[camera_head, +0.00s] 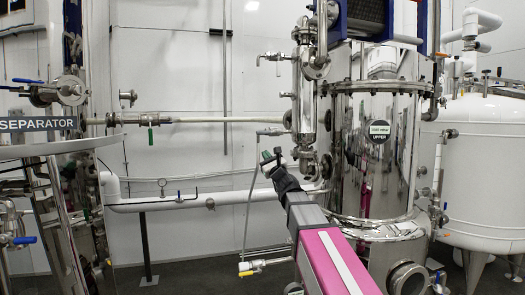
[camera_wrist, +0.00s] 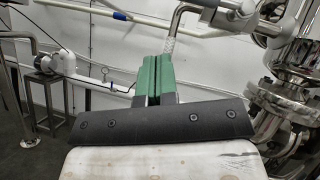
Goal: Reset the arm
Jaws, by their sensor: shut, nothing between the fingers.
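My gripper (camera_wrist: 153,82) shows in the wrist view with its two green fingers pressed together and nothing between them. In the head view my arm reaches up from the bottom right, and my gripper (camera_head: 267,158) is at its far end, small and dark with a bit of green. It appears in front of the white wall and pipes, left of the shiny upper tank (camera_head: 375,165). I cannot tell from the head view how far it is from the pipes.
A steel vessel labelled SEPARATOR (camera_head: 38,124) stands at the left. A white pipe (camera_head: 150,204) runs low along the wall. A white tank (camera_head: 485,160) stands at the right. Thin tubing with a yellow-handled valve (camera_head: 247,273) hangs near my arm. Dark floor shows at the lower left.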

